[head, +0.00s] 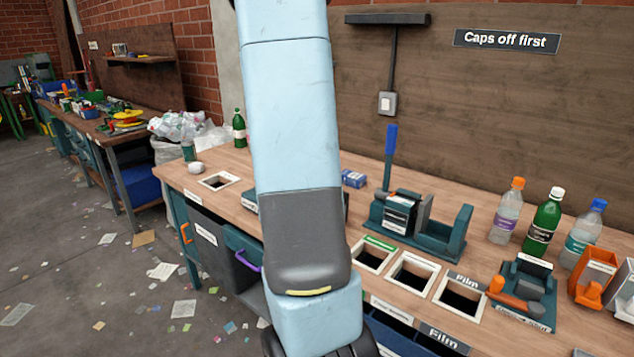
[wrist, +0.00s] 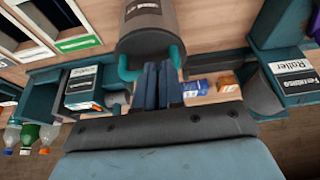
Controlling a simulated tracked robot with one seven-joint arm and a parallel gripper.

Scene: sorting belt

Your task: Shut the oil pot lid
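In the wrist view a dark grey round pot (wrist: 150,38) with a small dark label stands just beyond my fingertips. It appears to be the oil pot, but the label is too small to read. Teal curved parts flank its near side. I cannot make out its lid or how far open it is. My gripper (wrist: 158,68) has its two dark blue fingers side by side, close together, with nothing seen between them. The fingertips are at the pot's near edge; I cannot tell whether they touch. In the head view my arm hides the pot and the fingers.
A box marked Roller (wrist: 293,74) stands right of my gripper in the wrist view. A blue box (wrist: 193,88) lies near my fingers. In the head view a teal press with a blue lever (head: 390,150), framed bin openings (head: 412,269) and several bottles (head: 543,222) occupy the bench's right.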

